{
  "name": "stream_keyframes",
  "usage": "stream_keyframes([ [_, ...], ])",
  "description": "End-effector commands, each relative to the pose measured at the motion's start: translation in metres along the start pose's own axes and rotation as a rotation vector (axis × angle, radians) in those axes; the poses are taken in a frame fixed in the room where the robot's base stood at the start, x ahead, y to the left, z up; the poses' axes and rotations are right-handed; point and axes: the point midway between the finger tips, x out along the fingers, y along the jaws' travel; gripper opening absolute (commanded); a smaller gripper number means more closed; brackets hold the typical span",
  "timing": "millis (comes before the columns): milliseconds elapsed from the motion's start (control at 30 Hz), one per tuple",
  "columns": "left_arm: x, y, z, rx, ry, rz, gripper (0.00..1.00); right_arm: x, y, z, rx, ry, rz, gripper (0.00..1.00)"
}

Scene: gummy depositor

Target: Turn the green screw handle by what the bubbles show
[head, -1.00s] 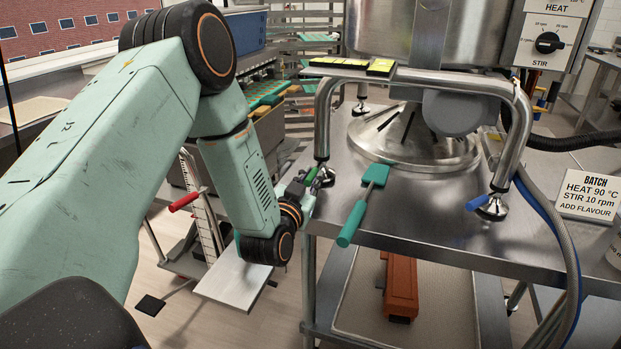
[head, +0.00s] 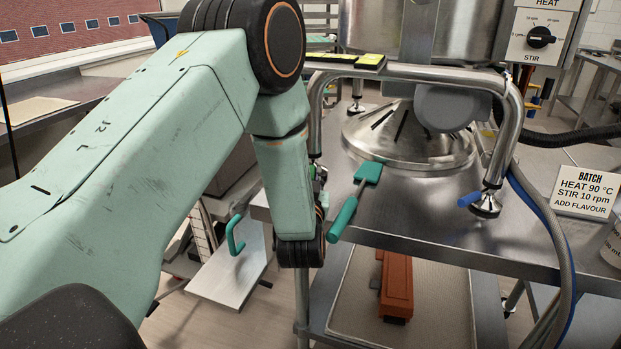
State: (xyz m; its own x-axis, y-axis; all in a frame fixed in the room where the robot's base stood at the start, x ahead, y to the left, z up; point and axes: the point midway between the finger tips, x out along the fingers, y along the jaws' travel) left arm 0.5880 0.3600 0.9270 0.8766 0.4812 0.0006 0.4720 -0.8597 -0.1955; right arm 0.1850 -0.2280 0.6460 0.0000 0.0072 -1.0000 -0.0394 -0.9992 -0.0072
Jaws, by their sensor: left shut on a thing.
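The green screw handle (head: 314,166) is at the left front foot of the kettle's tubular stand (head: 507,125); only a sliver shows. My left gripper (head: 320,176) is at that foot, shut on the green handle and mostly hidden behind my own wrist. A blue screw handle (head: 470,200) sticks out at the right front foot (head: 486,206). Two yellow bubble levels (head: 334,57) (head: 370,61) lie on the stand's top bar at the left; their bubbles are too small to read. My right gripper is not in view.
A teal scraper (head: 344,217) lies on the steel table (head: 410,215), its handle over the front edge, close to my left wrist. An orange toolbox-like object (head: 397,285) is on the lower shelf. A batch sign (head: 585,192) stands at the right. The table's front middle is clear.

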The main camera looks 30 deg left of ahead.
Motion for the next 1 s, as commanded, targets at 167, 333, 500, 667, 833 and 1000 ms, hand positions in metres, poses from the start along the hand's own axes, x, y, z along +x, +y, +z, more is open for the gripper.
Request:
stream_keyframes([
  [167, 0.0001, 0.0003, 0.0, -0.001, -0.002, -0.011, 0.0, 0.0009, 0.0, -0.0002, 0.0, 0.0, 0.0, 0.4],
  [333, 0.0, -0.001, 0.0002, -0.001, -0.002, -0.011, 0.0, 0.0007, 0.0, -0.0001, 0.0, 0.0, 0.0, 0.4],
  [500, 0.0, -0.0018, 0.0004, -0.001, -0.002, -0.012, 0.24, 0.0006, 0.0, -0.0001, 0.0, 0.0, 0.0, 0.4],
  [667, 0.0001, -0.0018, 0.0005, -0.001, -0.003, -0.013, 0.38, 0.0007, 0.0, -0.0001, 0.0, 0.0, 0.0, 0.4],
  [833, 0.0, -0.0012, 0.0004, -0.001, -0.003, -0.013, 0.4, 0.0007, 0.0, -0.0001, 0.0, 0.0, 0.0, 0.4],
  [1000, 0.0, -0.0005, -0.0012, -0.001, -0.002, -0.013, 0.4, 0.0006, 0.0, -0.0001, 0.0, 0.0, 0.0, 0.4],
])
